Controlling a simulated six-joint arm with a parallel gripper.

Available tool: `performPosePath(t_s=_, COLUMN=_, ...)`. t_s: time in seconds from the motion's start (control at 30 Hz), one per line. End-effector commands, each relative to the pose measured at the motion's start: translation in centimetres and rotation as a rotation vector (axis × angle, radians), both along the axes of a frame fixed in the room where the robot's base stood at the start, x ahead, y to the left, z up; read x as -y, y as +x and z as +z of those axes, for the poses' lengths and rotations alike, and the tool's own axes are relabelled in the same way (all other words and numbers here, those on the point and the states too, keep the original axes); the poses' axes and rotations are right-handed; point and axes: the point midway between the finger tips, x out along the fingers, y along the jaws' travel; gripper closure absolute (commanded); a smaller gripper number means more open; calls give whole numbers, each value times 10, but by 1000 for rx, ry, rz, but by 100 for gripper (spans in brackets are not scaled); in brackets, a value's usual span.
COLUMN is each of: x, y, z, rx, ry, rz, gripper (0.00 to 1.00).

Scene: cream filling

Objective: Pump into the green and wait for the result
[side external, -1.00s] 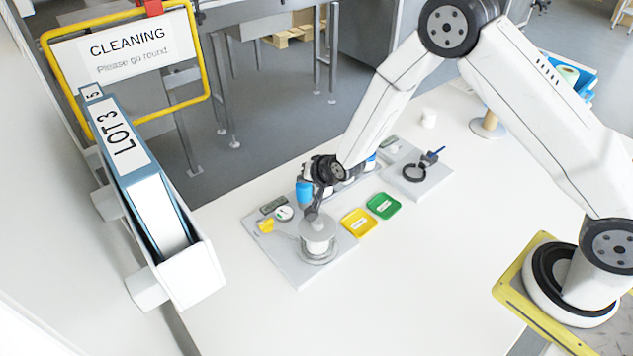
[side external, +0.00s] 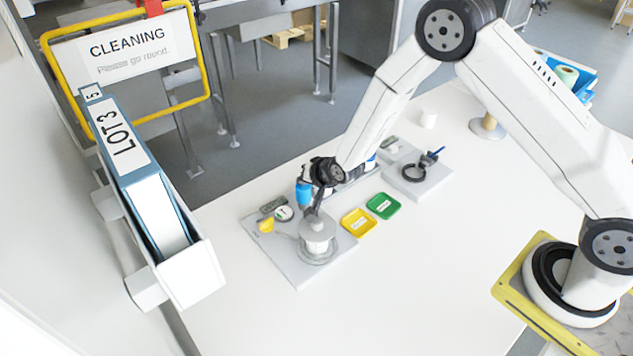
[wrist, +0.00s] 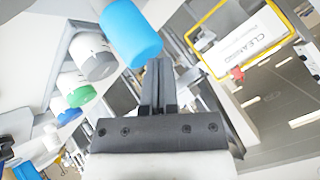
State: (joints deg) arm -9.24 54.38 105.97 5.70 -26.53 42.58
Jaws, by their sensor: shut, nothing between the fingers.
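My gripper (side external: 313,210) is shut and empty, with its tips pointing down just above the top of a pale round pump-like device (side external: 317,246) in the side external view. I cannot tell whether the tips touch it. In the wrist view my closed fingers (wrist: 158,88) show with nothing between them. A small round white gauge (side external: 284,213) sits left of the device; its reading is too small to tell. A green tray (side external: 383,206) and a yellow tray (side external: 357,222) lie on the table right of the device.
A yellow piece (side external: 266,226) is at the left of the grey base plate (side external: 297,275). A blue cylinder (wrist: 131,33) and white containers with coloured caps are close to my gripper. A second plate (side external: 430,180) holds a black ring. The table front is clear.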

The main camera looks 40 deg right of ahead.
Motion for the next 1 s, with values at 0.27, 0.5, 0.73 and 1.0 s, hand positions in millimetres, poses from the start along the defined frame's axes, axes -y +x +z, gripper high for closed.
performPosePath(t_s=0.27, x=1, y=-5, z=-7, rx=-15, ry=-9, rz=8, gripper=100)
performPosePath(t_s=0.5, x=2, y=-6, z=0, rx=-18, ry=-10, rz=7, gripper=100)
performPosePath(t_s=0.73, x=2, y=-6, z=12, rx=-11, ry=-7, rz=4, gripper=100)
performPosePath(t_s=1.0, x=2, y=-6, z=24, rx=-7, ry=-4, rz=2, gripper=100)
